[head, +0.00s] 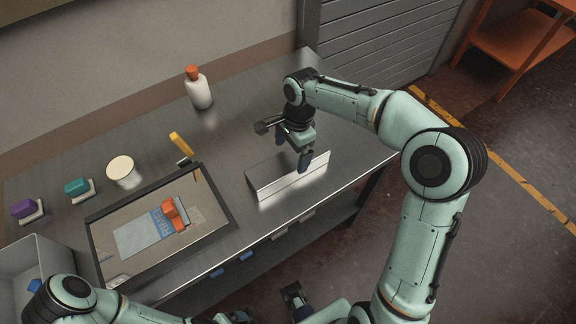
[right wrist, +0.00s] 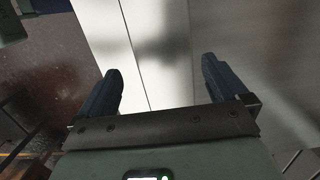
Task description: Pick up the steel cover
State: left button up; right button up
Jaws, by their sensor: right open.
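The steel cover (head: 274,183) is a bent, shiny sheet-metal piece lying near the front edge of the steel table. One flange of it stands up as a bright strip facing the front. My right gripper (head: 293,150) is over the cover, pointing down, open, with nothing between its fingers. In the right wrist view the cover (right wrist: 142,45) shows as bright panels with a fold line between the open fingertips (right wrist: 162,68). Whether the fingertips touch it I cannot tell. My left arm is at the bottom left of the head view; its gripper's state is unclear at the bottom edge.
A white bottle (head: 199,90), a yellow-handled tool (head: 181,144), a round tub (head: 123,172), teal (head: 76,187) and purple (head: 24,208) blocks stand behind.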

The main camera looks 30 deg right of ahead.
aim_at(288, 160)
jog(key=f, duration=0.5)
jog(key=shift+w+a+f, duration=0.2)
jog(key=shift+a+f, duration=0.15)
jog(key=c, duration=1)
jog(key=shift+r, duration=0.1)
jog(key=shift+c, duration=1.4)
jog(key=shift+r, duration=0.1)
